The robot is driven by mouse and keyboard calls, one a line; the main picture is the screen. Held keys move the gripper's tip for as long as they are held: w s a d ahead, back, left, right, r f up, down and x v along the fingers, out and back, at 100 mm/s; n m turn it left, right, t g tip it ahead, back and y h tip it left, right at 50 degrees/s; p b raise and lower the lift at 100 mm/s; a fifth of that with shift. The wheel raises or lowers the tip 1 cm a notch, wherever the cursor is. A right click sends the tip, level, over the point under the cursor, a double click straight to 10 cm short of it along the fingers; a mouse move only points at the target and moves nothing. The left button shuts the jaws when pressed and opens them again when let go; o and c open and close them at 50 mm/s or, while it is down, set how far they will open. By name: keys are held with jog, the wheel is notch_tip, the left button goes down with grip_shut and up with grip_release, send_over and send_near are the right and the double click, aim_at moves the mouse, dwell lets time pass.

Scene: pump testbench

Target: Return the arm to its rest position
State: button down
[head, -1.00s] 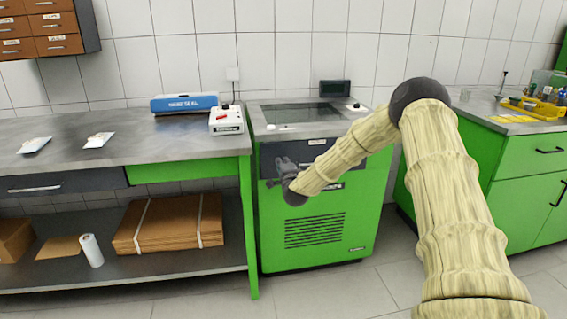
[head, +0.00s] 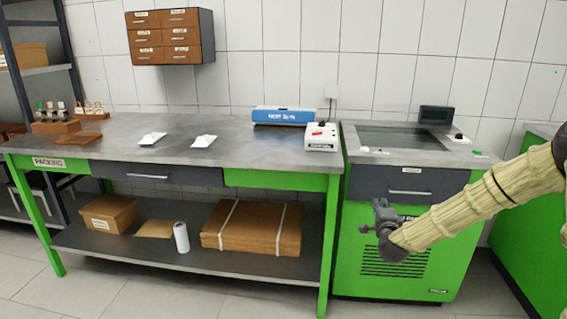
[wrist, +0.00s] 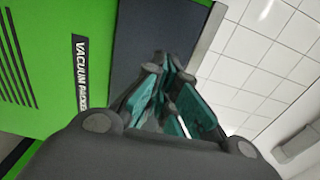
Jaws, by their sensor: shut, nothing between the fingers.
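My gripper (head: 377,216) is in front of the green vacuum packer cabinet (head: 345,265), below its dark drawer front, at the right of the head view. My arm (head: 480,203), in a pale ribbed cover, reaches in from the right edge. In the wrist view my gripper (wrist: 172,85) has its teal-padded fingers close together, with nothing seen between them. Behind them are the dark drawer front (wrist: 155,35) and the green panel with the vacuum packer label.
A packing bench (head: 260,180) stands left of the cabinet, with a blue heat sealer (head: 284,116), a white control box (head: 321,137) and two white packets on top. Flat cardboard (head: 252,228) lies on its lower shelf. Another green cabinet (head: 530,210) is at the right. Floor in front is open.

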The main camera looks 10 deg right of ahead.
jog(key=s+a+f+n+g+y, duration=0.25)
jog(key=s+a+f+n, duration=0.2)
jog(key=a+f, duration=0.45)
jog(key=s+a+f+n+g+y, duration=0.2)
jog(key=s+a+f+n+y, duration=0.15)
jog(key=s+a+f, duration=0.5)
jog(key=s+a+f+n+g, duration=0.3)
jog(key=s+a+f+n, duration=0.15)
jog(key=s+f, duration=0.45)
jog(key=s+a+f+n+g, duration=0.45)
jog(key=s+f, duration=0.35)
jog(key=s, duration=0.2)
jog(key=s+a+f+n+g, duration=0.1)
jog(key=s+f+n+g, duration=0.15)
jog(key=s, duration=0.85)
jog(key=s+a+f+n+g, duration=0.1)
jog(key=s+n+g, duration=0.15)
jog(key=s, duration=0.95)
notch_tip(320, 180, up, 19)
jog(key=p, duration=1.8)
jog(key=shift+w+p, duration=0.3)
jog(key=shift+p, duration=0.05)
jog(key=shift+r+m, duration=0.1)
jog(key=shift+m, duration=0.2)
